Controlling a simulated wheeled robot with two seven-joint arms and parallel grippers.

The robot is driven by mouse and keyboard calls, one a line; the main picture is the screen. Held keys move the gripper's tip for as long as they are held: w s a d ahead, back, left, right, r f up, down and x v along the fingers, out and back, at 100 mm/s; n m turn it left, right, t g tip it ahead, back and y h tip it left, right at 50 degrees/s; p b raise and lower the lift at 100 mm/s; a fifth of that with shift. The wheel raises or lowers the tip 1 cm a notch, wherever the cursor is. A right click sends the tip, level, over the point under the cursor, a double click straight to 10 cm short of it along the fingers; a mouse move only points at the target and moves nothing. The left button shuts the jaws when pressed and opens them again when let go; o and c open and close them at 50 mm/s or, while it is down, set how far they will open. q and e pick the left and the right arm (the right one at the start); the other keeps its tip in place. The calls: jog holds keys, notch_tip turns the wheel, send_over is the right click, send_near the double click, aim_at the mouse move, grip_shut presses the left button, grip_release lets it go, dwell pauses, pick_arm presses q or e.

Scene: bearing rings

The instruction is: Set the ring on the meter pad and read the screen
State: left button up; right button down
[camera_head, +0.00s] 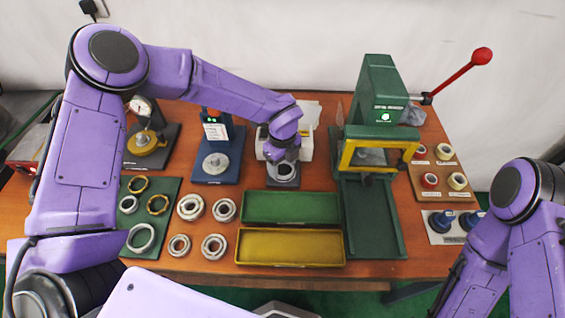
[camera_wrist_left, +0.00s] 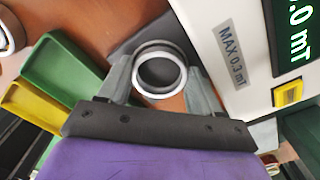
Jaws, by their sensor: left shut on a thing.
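My left gripper (camera_head: 284,163) points down at the meter's dark pad (camera_head: 283,181). In the left wrist view its fingers (camera_wrist_left: 160,85) are shut on a metal ring (camera_wrist_left: 183,74) from two sides. The ring lies flat over the pad (camera_wrist_left: 125,48); I cannot tell whether it touches. The white meter (camera_head: 306,149) stands behind, mostly hidden by my arm. In the left wrist view the meter (camera_wrist_left: 222,65) has a "MAX 0.3 mT" label, a yellow button (camera_wrist_left: 289,94) and a screen (camera_wrist_left: 296,30) whose visible part reads ".0 mT". My right arm is at lower right; its gripper is out of view.
A green tray (camera_head: 291,195) and a yellow tray (camera_head: 290,259) lie in front of the pad. Several bearing rings (camera_head: 214,246) lie left of them. A green press (camera_head: 378,95) stands at right, and a blue-based device (camera_head: 219,168) at left.

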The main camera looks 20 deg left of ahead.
pick_arm(q)
jog(key=shift+f, duration=0.2)
jog(key=o, duration=1.1)
jog(key=shift+s+r, duration=0.1)
jog(key=shift+r, duration=0.05)
jog(key=shift+w+r+p, duration=0.2)
jog(key=shift+r+p, duration=0.15)
jog(key=shift+r, duration=0.3)
notch_tip(320, 180, up, 6)
jog(key=p, duration=0.4)
jog(key=shift+f, duration=0.15)
